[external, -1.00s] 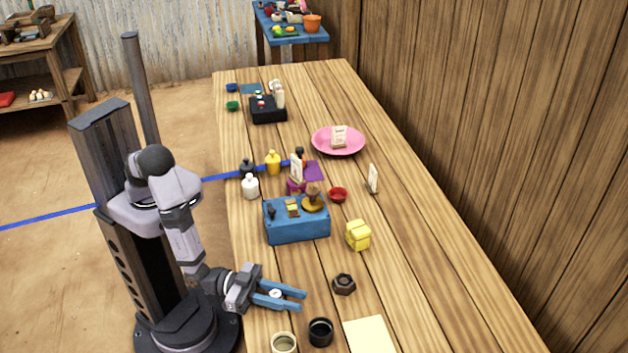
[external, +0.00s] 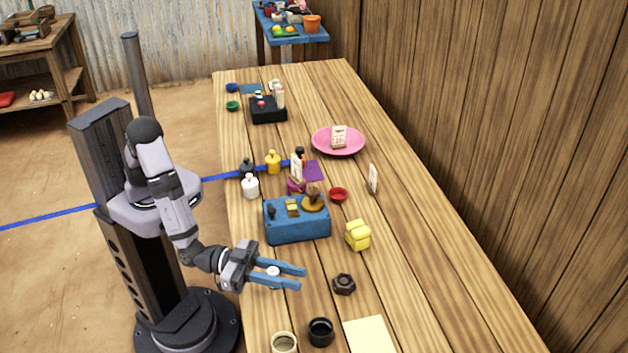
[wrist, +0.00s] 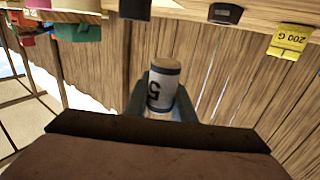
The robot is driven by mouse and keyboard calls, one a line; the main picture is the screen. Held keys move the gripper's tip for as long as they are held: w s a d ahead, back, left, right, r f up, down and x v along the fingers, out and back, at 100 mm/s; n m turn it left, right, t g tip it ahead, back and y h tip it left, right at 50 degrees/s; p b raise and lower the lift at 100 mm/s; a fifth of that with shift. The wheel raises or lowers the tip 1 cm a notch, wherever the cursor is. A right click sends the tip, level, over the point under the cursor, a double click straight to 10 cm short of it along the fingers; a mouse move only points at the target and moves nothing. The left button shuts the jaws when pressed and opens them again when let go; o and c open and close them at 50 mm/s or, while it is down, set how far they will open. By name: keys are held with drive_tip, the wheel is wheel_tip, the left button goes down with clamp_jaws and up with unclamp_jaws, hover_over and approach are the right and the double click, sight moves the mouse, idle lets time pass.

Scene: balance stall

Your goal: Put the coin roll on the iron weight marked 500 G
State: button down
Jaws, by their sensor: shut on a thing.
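My gripper (external: 285,276) is shut on a pale, short cylinder with a dark "5" on it, the coin roll (wrist: 164,85). It sits between the blue fingers (wrist: 161,103) in the wrist view, and only a small white part of it (external: 273,272) shows in the external view. The gripper appears to be above the table's near left side. A dark brown six-sided weight (external: 344,284) stands on the table to the right of the fingertips, apart from them. It looks like the iron weight, but its marking cannot be read.
A yellow block (external: 358,236) stands behind the dark weight; the wrist view shows "200 G" on a yellow block (wrist: 290,40). A blue box (external: 297,222) stands behind the gripper. A black cup (external: 320,332), a beige cup (external: 284,343) and a pale sheet (external: 370,336) are at the front.

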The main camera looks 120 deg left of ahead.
drive_tip(key=shift+r, duration=0.8)
